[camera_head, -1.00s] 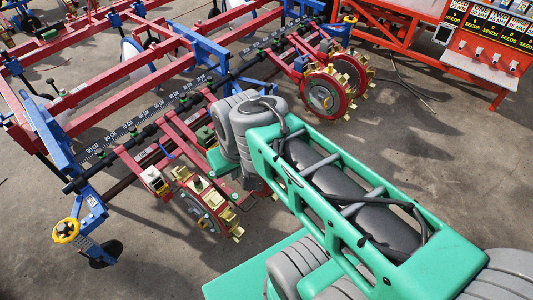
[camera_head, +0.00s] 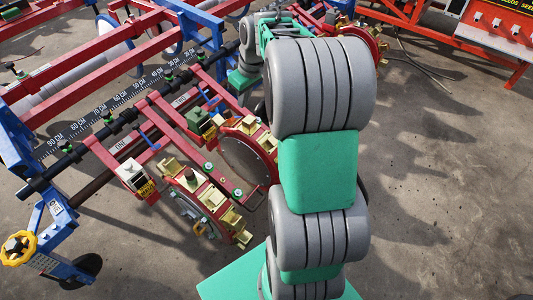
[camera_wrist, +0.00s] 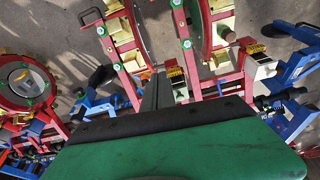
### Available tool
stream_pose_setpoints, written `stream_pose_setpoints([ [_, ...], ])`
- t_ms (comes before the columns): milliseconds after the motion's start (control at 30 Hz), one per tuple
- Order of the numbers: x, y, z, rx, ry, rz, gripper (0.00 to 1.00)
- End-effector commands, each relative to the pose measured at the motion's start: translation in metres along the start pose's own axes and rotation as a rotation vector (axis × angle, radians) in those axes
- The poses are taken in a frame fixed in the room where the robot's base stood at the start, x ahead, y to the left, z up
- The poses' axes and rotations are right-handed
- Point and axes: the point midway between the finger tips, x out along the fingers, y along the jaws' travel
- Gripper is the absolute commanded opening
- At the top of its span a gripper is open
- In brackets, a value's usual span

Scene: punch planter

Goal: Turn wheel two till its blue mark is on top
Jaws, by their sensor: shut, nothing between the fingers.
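Wheel two (camera_head: 249,152) is the middle punch wheel, with a red rim, a grey disc and cream-gold cups around it. My arm partly covers its right side in the head view. In the wrist view its red rim (camera_wrist: 139,30) is cut off by the top edge. I cannot make out a blue mark on it. My gripper (camera_wrist: 156,88) is shut and empty, and shows as dark fingers below wheel two in the wrist picture. I cannot tell how far the fingers are from the wheel. In the head view my arm hides the fingertips.
Wheel one (camera_head: 205,207) stands left of wheel two. Another wheel (camera_wrist: 25,84) with an orange mark shows at the left in the wrist view. Red arms join the wheels to a dark bar with a centimetre scale (camera_head: 113,105).

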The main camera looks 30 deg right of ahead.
Motion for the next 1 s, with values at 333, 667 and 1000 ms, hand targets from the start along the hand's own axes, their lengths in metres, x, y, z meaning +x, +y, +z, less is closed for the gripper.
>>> stream_pose_setpoints([
  [333,0.128,0.106,0.033,-0.089,0.029,-0.020,0.00],
  [667,0.187,0.104,0.032,-0.089,0.027,-0.023,0.00],
  [1000,0.232,0.106,0.055,-0.086,0.029,-0.019,0.00],
])
